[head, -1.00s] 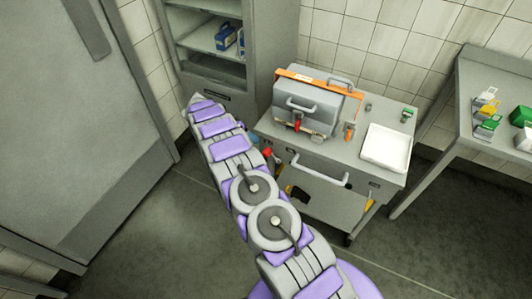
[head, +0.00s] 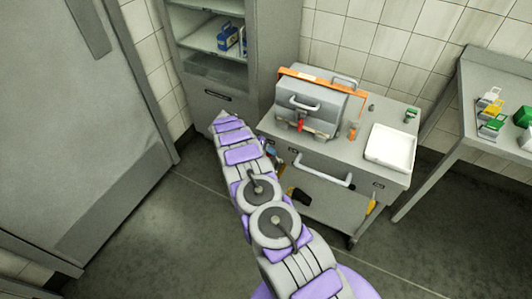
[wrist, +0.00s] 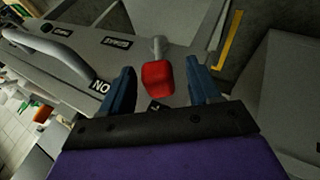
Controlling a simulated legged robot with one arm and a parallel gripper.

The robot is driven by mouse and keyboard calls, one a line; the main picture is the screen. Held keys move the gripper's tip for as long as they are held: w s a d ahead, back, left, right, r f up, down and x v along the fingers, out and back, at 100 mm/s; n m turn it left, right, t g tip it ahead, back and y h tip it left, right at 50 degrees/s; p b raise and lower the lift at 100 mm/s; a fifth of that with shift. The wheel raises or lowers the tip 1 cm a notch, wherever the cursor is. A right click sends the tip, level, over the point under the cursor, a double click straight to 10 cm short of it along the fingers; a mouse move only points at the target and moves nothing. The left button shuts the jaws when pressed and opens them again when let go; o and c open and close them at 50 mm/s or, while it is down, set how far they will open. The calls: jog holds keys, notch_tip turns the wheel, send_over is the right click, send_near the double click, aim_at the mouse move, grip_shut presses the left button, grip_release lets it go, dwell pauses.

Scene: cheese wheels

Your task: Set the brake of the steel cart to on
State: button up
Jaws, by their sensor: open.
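The steel cart (head: 318,165) stands in the middle of the head view, against the tiled wall. In the wrist view, its grey panel (wrist: 185,28) carries a brake lever with a red knob (wrist: 158,79) on a short grey shaft. An upside-down ON label (wrist: 101,86) lies left of the knob; another label below the knob is mostly hidden. My gripper (wrist: 161,80) is open, with its blue fingers on either side of the red knob and visible gaps to it. In the head view my arm mostly hides the gripper and the lever.
On the cart are a grey case with an orange edge (head: 322,80) and a white tray (head: 390,147). A cart handle (head: 322,172) sticks out in front. A shelf cabinet (head: 225,70) stands left of the cart, a side table (head: 470,125) right. Floor in front is clear.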

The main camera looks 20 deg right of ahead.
jog(key=shift+c, duration=1.3)
jog(key=shift+d, duration=0.2)
jog(key=c, duration=0.4)
jog(key=shift+s+f, duration=0.1)
jog(key=shift+s, duration=0.05)
grip_shut()
jog(key=shift+s+a, duration=0.1)
